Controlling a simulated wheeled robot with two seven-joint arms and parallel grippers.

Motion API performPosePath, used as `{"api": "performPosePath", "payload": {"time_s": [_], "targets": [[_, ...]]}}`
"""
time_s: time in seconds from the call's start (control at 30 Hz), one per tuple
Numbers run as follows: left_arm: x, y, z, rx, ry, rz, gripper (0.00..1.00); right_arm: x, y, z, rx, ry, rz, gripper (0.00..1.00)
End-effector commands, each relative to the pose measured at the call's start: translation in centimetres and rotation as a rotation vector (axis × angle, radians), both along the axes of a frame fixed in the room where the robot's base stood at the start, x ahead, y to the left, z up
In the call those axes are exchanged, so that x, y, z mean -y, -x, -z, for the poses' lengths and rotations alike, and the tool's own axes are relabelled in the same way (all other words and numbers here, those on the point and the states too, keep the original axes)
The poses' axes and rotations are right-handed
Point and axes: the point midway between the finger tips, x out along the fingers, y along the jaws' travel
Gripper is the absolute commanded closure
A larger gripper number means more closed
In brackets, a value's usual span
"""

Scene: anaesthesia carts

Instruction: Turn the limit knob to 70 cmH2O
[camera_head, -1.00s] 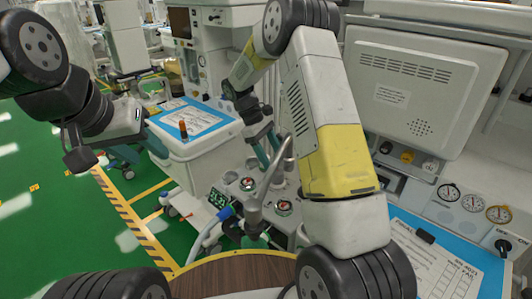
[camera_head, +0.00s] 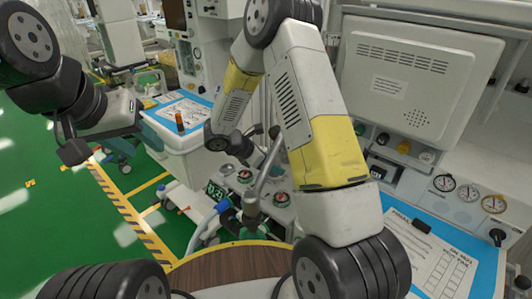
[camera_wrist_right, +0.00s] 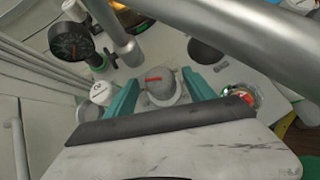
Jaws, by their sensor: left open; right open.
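A grey round knob (camera_wrist_right: 160,84) with a red mark on its top shows in the right wrist view; I take it for the limit knob, but no scale or number is readable. My right gripper (camera_wrist_right: 163,97) is open, its two teal fingers on either side of the knob. I cannot tell whether they touch it. In the head view the right fingers and the knob are largely hidden behind my right arm and a metal pipe. My left gripper (camera_head: 137,120) is open and empty, away from the machine, at the left of the head view.
A thick metal pipe (camera_wrist_right: 255,38) crosses close to the right gripper. A black dial gauge (camera_wrist_right: 70,42), a white knob (camera_wrist_right: 101,93) and a red-and-green gauge (camera_wrist_right: 241,97) surround the knob.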

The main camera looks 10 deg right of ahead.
Motion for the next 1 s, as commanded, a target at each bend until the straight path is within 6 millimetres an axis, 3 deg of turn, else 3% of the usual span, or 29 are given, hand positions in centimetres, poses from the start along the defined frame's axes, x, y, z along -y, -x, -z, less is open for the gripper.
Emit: {"api": "performPosePath", "payload": {"time_s": [0.43, 0.73, 0.77, 1.0], "targets": [[0.00, 0.00, 0.00, 0.000, 0.000, 0.000, 0.57, 0.99, -0.33, 1.07, 0.000, -0.001, 0.001, 0.37], [0.00, 0.00, 0.00, 0.000, 0.000, 0.000, 0.57, 0.98, -0.34, 1.05, 0.000, -0.001, 0.001, 0.96], [0.00, 0.00, 0.00, 0.000, 0.000, 0.000, 0.57, 0.98, -0.34, 1.05, 0.000, -0.001, 0.001, 1.00], [0.00, 0.00, 0.00, 0.000, 0.000, 0.000, 0.57, 0.95, -0.37, 1.05, 0.001, -0.001, 0.024, 0.99]]}}
